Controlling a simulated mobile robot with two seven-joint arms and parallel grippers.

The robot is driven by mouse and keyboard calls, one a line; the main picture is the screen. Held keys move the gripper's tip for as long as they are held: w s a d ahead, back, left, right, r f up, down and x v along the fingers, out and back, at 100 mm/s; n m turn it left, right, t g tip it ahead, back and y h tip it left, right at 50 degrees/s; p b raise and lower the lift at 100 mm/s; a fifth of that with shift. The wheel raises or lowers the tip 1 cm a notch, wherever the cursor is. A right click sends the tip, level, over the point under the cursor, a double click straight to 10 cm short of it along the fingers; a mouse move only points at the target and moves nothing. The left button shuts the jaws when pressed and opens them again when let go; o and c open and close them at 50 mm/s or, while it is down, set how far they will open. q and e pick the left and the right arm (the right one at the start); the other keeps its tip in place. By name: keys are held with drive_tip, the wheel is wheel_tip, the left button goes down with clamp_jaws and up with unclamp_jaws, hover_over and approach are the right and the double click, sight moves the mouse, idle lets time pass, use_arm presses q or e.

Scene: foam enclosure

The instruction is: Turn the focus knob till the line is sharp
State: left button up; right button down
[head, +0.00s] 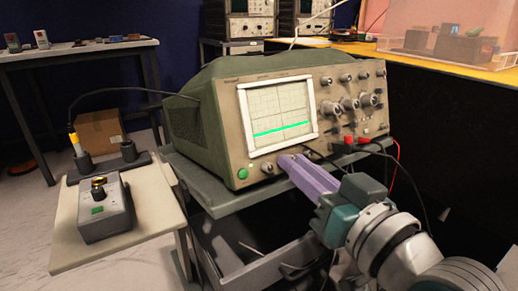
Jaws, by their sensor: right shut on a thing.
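The oscilloscope (228,80) stands on a grey cart shelf, its front panel facing right of me. A green line (282,129) crosses the lower part of its screen (265,105); it looks fairly thick, and its exact sharpness is hard to judge at this size. My right gripper (286,162) reaches in from the lower right, its purple fingers at the panel just below the screen. It is shut on a small knob, taken to be the focus knob, which the fingers hide. Another small knob (267,168) shows just left of the fingers. My left gripper is out of view.
Red plugs (356,140) with cables stick out at the panel's lower right. A grey box with a knob (105,205) sits on a small side table (150,215) at left. An open drawer (240,245) lies under the cart shelf (230,197).

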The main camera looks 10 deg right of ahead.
drive_tip(key=m+h+p, duration=0.1)
drive_tip(key=m+p, duration=0.1)
drive_tip(key=m, duration=0.2)
drive_tip(key=m+h+p, duration=0.1)
drive_tip(key=m+p, duration=0.2)
drive_tip(key=shift+a+r+m+h, duration=0.2)
drive_tip(key=shift+m+h, duration=0.2)
drive_tip(key=shift+g, duration=0.3)
drive_tip(key=c, duration=1.1)
unclamp_jaws()
drive_tip(key=shift+s, duration=0.1)
